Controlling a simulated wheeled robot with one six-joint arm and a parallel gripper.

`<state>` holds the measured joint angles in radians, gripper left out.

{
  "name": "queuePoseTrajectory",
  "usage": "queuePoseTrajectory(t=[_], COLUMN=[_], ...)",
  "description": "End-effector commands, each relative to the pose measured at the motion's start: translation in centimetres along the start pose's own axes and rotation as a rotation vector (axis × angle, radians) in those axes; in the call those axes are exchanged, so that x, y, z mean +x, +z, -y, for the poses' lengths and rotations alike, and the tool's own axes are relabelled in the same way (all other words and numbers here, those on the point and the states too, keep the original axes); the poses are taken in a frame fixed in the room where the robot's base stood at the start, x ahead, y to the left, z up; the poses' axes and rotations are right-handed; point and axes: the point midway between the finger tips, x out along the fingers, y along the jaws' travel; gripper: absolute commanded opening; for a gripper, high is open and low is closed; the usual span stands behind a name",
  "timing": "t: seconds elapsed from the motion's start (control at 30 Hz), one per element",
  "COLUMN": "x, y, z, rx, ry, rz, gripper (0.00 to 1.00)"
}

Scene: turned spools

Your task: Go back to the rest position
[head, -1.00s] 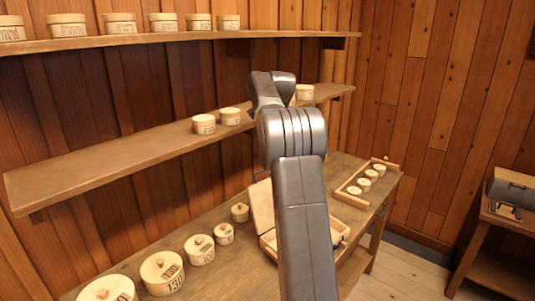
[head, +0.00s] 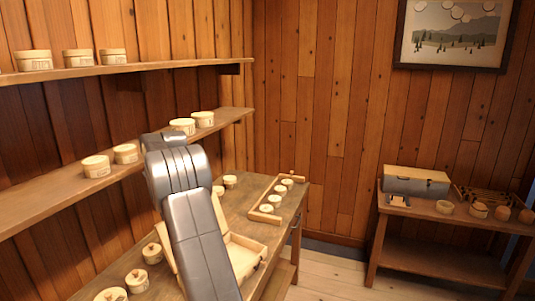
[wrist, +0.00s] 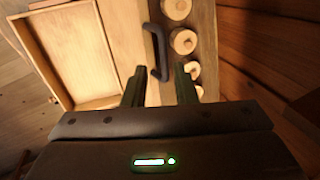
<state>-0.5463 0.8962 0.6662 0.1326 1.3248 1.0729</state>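My gripper (wrist: 159,88) shows in the wrist view with its two dark fingers apart and nothing held between them. In the head view my grey arm hides the gripper. Below the fingers in the wrist view are a dark handle (wrist: 158,52) and a row of round wooden pieces (wrist: 183,41) along a wooden strip. An open wooden box (wrist: 72,55) lies to the left. In the head view the workbench (head: 245,201) carries a narrow tray (head: 277,190) with several round pieces and an open box (head: 246,252) partly behind my arm.
Two wall shelves on the left, an upper (head: 130,70) and a lower one (head: 75,187), hold round lidded boxes. A side table (head: 440,216) at the right bears a grey-topped case (head: 416,181) and small pots. Bare floor (head: 335,276) lies between bench and side table.

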Motion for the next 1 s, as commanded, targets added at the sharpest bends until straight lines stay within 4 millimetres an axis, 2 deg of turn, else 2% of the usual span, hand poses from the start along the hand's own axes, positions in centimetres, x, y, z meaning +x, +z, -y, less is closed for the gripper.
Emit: queuePoseTrajectory(t=[0.2, 0.4, 0.83, 1.0], x=[3.5, 5.1, 5.0, 4.2], y=[0.0, -0.1, 0.0, -0.1], z=[0.0, -0.1, -0.3, -0.9], rx=[0.0, 0.0, 0.0, -0.013], ry=[0.003, 0.001, -0.002, 0.006], rz=[0.001, 0.001, 0.003, -0.002], gripper=[0.25, 0.25, 0.25, 0.25])
